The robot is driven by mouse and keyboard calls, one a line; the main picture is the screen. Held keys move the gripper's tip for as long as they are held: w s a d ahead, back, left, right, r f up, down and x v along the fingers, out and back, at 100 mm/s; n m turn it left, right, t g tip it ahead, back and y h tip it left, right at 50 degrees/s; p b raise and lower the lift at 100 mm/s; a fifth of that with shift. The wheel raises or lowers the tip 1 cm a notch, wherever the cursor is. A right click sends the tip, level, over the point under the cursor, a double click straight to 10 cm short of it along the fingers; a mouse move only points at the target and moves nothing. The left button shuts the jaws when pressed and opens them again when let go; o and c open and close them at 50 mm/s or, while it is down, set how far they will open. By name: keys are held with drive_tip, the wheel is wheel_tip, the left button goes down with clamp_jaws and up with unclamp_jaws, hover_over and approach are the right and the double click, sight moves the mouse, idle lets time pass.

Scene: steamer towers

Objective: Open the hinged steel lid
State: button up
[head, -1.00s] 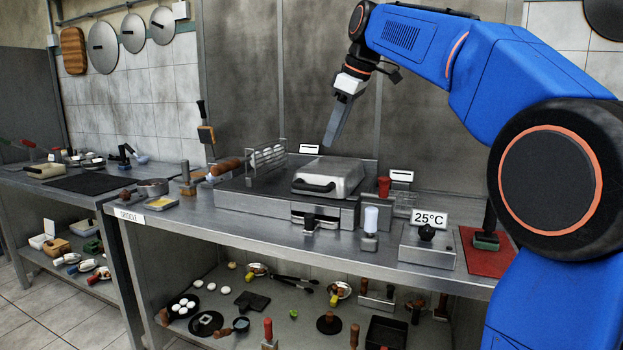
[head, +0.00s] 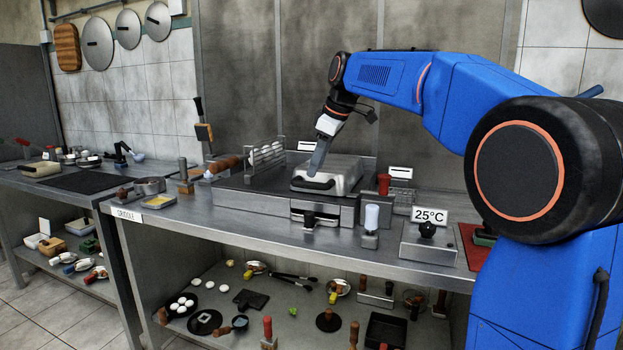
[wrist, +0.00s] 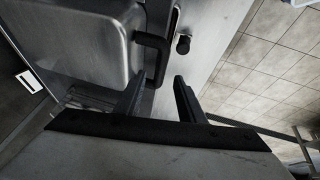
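The steel lid (head: 338,172) is down on the griddle (head: 235,199), with a black bar handle (head: 314,184) along its front edge. My gripper (head: 314,173) points down just above the lid's front, close to the handle. In the wrist view the lid (wrist: 85,40) fills the upper left and its black handle (wrist: 152,58) stands out from its edge. My gripper's two fingers (wrist: 158,88) are apart with nothing between them; the handle lies beyond their tips. Whether a fingertip touches the lid is hard to tell.
A wire rack (head: 266,158) with eggs stands left of the lid. A red-capped bottle (head: 384,184), a clear bottle (head: 371,222) and a control box (head: 428,242) marked 25°C stand to the right. The counter's front strip (head: 260,228) is mostly clear.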

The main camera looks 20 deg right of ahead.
sight(312, 183)
drive_tip(key=shift+x, duration=2.65)
clamp_jaws()
